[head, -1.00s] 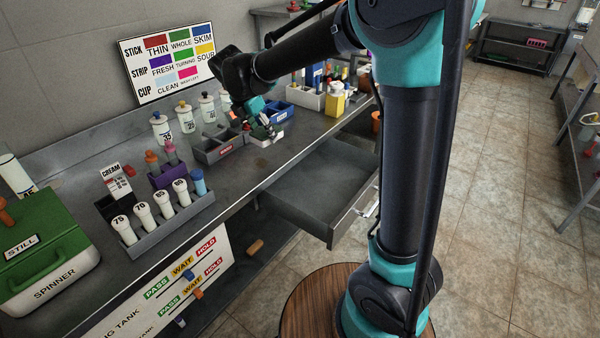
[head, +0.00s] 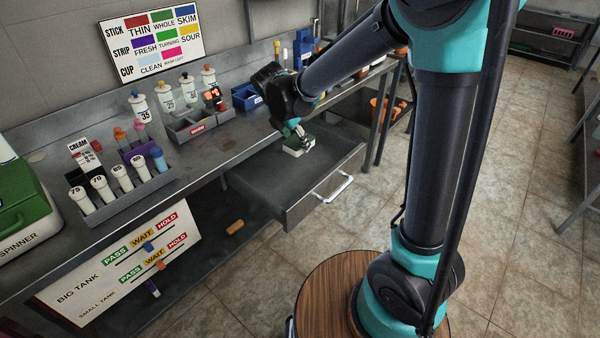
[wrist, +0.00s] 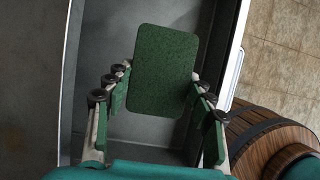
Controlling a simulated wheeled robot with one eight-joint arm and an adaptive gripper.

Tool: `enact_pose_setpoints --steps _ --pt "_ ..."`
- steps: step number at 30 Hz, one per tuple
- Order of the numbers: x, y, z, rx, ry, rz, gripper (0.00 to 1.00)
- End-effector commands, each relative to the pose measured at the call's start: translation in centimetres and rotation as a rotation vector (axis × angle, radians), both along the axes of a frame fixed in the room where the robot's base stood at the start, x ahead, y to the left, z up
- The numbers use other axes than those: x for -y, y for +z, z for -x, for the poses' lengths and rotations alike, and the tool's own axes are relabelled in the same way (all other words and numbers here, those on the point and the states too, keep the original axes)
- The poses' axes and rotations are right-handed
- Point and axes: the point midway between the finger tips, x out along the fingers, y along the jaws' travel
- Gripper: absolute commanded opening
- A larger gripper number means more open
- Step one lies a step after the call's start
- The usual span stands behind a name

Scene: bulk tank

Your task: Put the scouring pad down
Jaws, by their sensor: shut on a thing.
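The scouring pad (wrist: 163,70) is a flat green rectangle with rounded corners in the wrist view. My gripper (wrist: 160,95) is shut on it, with a finger along each side. In the head view the pad (head: 297,148), pale on its side and green on top, hangs with my gripper (head: 299,138) over the open grey drawer (head: 262,190). The wrist view shows the drawer's bare floor (wrist: 140,128) beneath the pad. I cannot tell how high above the floor the pad is.
The drawer has a pale handle (head: 332,187) and juts out from the metal counter (head: 225,150). On the counter stand a grey divided tray (head: 190,126), a blue bin (head: 246,97) and a rack of white-capped samplers (head: 122,195). A tan block (head: 235,227) lies below.

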Motion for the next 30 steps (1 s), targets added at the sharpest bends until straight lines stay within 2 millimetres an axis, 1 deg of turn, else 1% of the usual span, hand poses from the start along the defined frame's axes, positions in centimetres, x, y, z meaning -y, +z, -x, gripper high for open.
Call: enact_pose_setpoints --steps 1,6,10,12,17,24,27,30 --pt "0.0 -1.4 0.0 0.0 0.0 0.0 0.18" --pt "0.0 -5.4 -0.1 0.0 0.0 0.0 0.18" --pt "0.0 -7.8 0.0 0.0 -0.001 0.0 0.18" --pt "0.0 -8.5 0.0 0.0 -0.001 0.0 0.18" --pt "0.0 -9.5 0.0 0.0 -0.001 0.0 0.18" --pt "0.0 -12.4 0.0 0.0 -0.001 0.0 0.18" --pt "0.0 -12.9 0.0 0.0 -0.001 0.0 0.18" --pt "0.0 -12.9 0.0 0.0 -0.001 0.0 0.18"
